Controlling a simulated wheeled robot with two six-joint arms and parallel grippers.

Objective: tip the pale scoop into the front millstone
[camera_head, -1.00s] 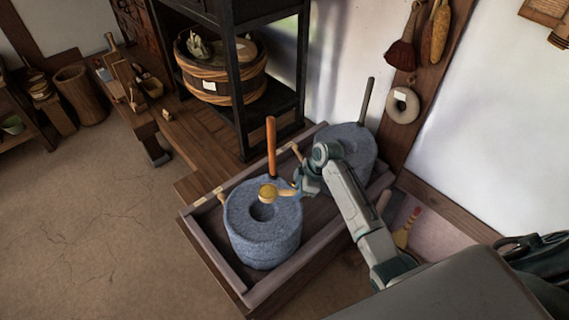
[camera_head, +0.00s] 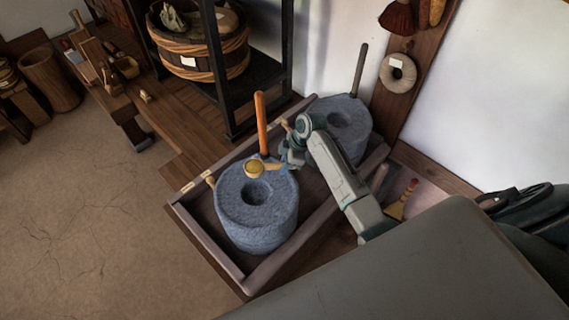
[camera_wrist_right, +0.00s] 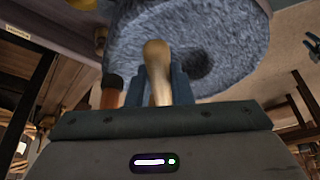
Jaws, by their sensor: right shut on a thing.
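The front millstone (camera_head: 240,221) is a blue-grey round stone with a dark centre hole and an upright orange handle (camera_head: 262,125). The pale scoop (camera_head: 254,169) has its small tan bowl over the back part of the stone's top, behind the hole. My right gripper (camera_head: 284,163) is shut on the scoop's handle, behind and right of the stone. In the right wrist view the scoop handle (camera_wrist_right: 157,60) stands between the two blue fingers, with the millstone (camera_wrist_right: 235,35) beyond. The bowl's contents are too small to tell. My left gripper is not in view.
A second millstone (camera_head: 347,122) with a dark handle stands behind, partly hidden by my right arm. Both stones stand in a shallow wooden tray (camera_head: 208,247). A black shelf frame (camera_head: 262,85) with a roped tub (camera_head: 204,52) is behind. Open floor lies to the left.

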